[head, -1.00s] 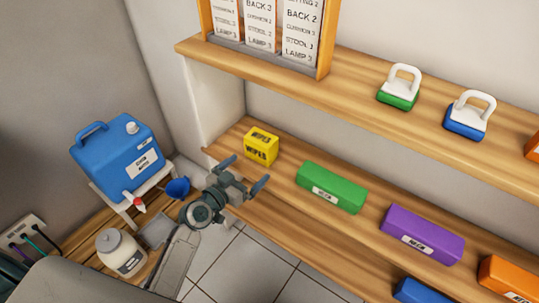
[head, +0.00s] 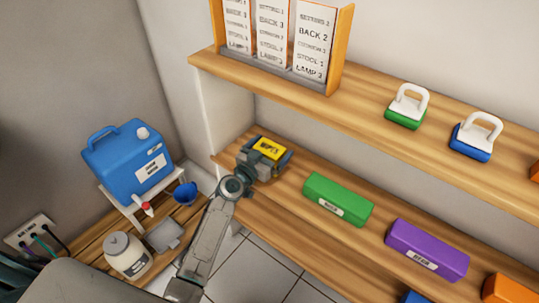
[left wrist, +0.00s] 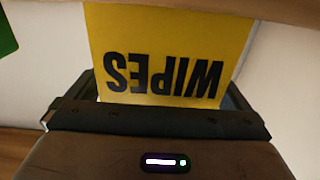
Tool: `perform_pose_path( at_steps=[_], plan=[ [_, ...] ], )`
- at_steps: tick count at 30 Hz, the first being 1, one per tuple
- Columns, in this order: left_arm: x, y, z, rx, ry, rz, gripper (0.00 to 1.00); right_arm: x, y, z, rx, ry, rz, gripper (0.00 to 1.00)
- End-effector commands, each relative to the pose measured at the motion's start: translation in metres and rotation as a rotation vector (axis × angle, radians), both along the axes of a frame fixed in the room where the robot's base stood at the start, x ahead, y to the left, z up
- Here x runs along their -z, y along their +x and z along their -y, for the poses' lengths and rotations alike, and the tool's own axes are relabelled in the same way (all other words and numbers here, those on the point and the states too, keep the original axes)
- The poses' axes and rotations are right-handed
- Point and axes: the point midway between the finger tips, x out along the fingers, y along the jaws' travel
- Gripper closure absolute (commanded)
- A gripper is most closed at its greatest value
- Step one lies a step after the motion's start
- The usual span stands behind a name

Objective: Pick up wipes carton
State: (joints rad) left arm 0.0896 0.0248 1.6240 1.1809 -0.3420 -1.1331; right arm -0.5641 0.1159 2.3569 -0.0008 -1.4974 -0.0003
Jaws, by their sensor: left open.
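The yellow wipes carton (head: 269,148) stands on the lower wooden shelf near its left end. Its yellow face with the upside-down word WIPES fills the middle of the left wrist view (left wrist: 165,50). My left gripper (head: 264,158) is at the carton, with its open fingers on either side of it. The gripper body hides the carton's lower front in the head view. I cannot tell whether the fingers touch the carton. My right gripper is not in view.
A green box (head: 338,200) and a purple box (head: 427,249) lie to the right on the lower shelf (head: 290,215). The upper shelf (head: 365,100) overhangs behind and holds a card rack (head: 333,50). A blue jug (head: 128,160) stands at left.

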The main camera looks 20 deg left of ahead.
Motion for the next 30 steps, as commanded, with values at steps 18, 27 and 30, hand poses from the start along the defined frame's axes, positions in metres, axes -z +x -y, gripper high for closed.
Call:
perform_pose_path(
  at_steps=[18, 27, 30],
  plan=[
    [0.0004, 0.0114, 0.0039, 0.0, 0.0, 0.0, 0.43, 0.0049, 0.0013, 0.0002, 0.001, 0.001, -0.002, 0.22],
    [-0.0019, 0.0113, 0.0039, 0.0, 0.0, 0.001, 0.43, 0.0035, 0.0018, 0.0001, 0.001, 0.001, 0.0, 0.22],
    [-0.0071, 0.0114, 0.0039, 0.001, 0.002, 0.002, 0.43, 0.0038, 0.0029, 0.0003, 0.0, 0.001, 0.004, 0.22]
  ],
)
